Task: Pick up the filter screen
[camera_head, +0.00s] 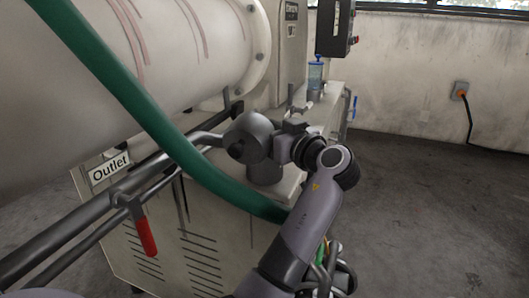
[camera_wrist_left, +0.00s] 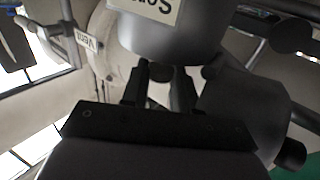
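In the left wrist view, a smooth grey cylinder (camera_wrist_left: 168,38) fills the top middle. It carries an upside-down label that seems to begin "Scre"; the rest is cut off. This may be the filter screen. My left gripper (camera_wrist_left: 160,76) points at its end, with both fingers apart and a small dark round knob (camera_wrist_left: 160,70) between the tips. I cannot tell whether the fingers touch the knob. In the head view, an arm, apparently my left, rises from below, and its gripper (camera_head: 291,133) is beside a dark rounded housing (camera_head: 248,138). My right gripper is not in view.
A thick green hose (camera_head: 175,140) crosses in front of the beige machine. A blue-topped clear container (camera_head: 315,72) stands behind. The floor (camera_head: 430,220) at right is clear.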

